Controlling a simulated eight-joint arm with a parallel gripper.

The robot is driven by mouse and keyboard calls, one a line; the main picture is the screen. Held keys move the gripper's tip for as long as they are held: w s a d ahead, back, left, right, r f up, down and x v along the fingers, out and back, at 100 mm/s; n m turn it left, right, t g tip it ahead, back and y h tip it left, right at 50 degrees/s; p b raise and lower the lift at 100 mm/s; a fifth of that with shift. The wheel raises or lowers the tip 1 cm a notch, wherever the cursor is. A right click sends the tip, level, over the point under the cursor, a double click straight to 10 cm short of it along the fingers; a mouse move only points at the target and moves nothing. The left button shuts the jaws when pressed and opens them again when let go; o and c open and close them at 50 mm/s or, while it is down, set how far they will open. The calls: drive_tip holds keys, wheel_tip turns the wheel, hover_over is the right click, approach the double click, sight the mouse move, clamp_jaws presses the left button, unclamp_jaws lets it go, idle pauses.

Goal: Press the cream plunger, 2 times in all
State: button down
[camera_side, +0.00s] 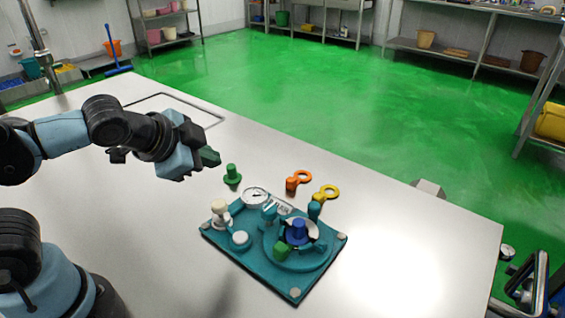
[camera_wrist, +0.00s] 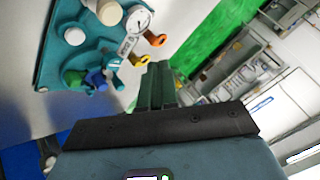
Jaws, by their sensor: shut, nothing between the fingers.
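The cream plunger (camera_side: 219,207) stands upright at the left corner of a teal panel (camera_side: 232,255) on the steel table. Its cream top also shows in the wrist view (camera_wrist: 108,12), near the upper edge. My gripper (camera_side: 209,157) is shut and empty, raised above the table to the upper left of the panel in the side view. It is apart from the plunger. In the wrist view its two dark green fingers (camera_wrist: 158,75) lie together, with the panel to their left.
A white round button (camera_side: 240,240), a gauge (camera_side: 255,197) and a blue knob (camera_side: 298,232) are on the panel. A green peg (camera_side: 232,174), an orange ring-ended piece (camera_side: 298,179) and a yellow one (camera_side: 325,194) stand behind it. The table's right part is clear.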

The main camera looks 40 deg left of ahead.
sight(222, 201)
drive_tip(key=shift+f, duration=3.65)
drive_tip(key=shift+f, duration=0.15)
drive_tip(key=shift+f, duration=0.3)
drive_tip(key=shift+f, duration=1.05)
idle(0.6)
drive_tip(key=shift+r, duration=1.45)
drive_tip(key=shift+r, duration=2.5)
